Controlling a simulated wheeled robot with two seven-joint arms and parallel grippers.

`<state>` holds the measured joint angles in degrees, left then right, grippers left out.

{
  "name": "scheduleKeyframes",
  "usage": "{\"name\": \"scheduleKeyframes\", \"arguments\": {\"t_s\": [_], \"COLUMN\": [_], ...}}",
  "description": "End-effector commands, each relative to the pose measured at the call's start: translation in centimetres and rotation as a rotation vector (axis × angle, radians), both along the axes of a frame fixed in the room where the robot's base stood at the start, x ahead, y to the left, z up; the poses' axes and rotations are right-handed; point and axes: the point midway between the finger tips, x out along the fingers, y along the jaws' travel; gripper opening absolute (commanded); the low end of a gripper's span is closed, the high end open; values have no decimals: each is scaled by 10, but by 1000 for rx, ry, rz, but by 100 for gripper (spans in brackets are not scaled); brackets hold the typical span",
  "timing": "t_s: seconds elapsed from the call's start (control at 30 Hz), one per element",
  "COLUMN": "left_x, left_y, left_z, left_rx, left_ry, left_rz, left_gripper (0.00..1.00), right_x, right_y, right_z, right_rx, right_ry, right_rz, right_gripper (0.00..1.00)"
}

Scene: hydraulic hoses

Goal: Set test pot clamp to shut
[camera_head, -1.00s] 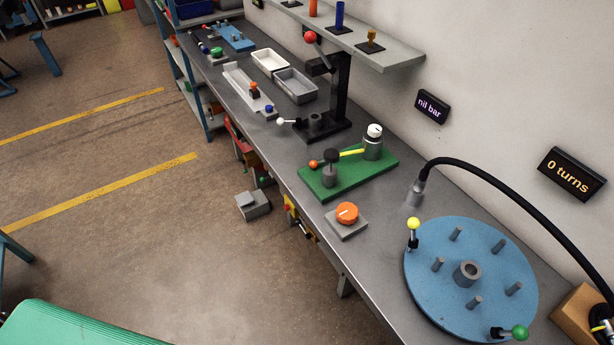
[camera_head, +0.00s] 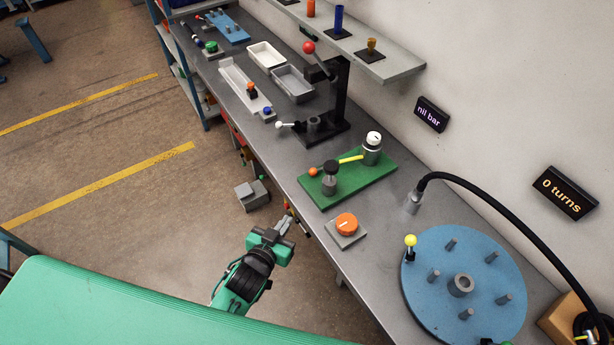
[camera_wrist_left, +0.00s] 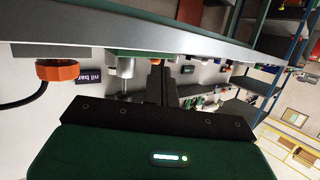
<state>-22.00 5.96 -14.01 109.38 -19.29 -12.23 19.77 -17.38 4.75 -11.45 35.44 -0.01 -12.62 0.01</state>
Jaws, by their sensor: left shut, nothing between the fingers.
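The green board (camera_head: 385,186) lies on the bench. It carries a grey pot with a black top (camera_head: 331,178), an orange ball (camera_head: 312,171), a yellow bar (camera_head: 351,158) and a grey cylinder with a white cap (camera_head: 372,150). I cannot tell which part is the clamp or how it is set. My left gripper (camera_head: 288,219) is shut and empty, off the bench's front edge, left of the orange knob and apart from the board. Its dark fingers (camera_wrist_left: 161,84) show in the left wrist view. My right gripper is not in view.
An orange knob (camera_head: 346,223) on a grey plate and a blue disc (camera_head: 423,290) with pegs and a yellow-ball lever stand nearer. A black hose (camera_head: 500,196) arches over the disc. A black press stand (camera_head: 340,100) and trays stand beyond. A grey shelf (camera_head: 390,67) overhangs the back.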

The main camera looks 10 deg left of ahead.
Motion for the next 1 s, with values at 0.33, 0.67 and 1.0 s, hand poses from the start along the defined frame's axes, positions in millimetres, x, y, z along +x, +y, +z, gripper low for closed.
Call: {"name": "scheduleKeyframes", "arguments": {"t_s": [0.33,0.67,1.0], "left_x": [13,66,118], "left_y": [-4,-14,-24], "left_z": [43,33,22], "left_rx": [-19,-19,-19], "left_ry": [-68,-66,-65], "left_rz": [1,1,1], "left_gripper": [0,0,0], "right_x": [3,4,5], "right_y": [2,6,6], "right_z": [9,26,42], "right_rx": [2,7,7], "right_ry": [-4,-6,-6], "right_rz": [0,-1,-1], "right_gripper": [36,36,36]}}
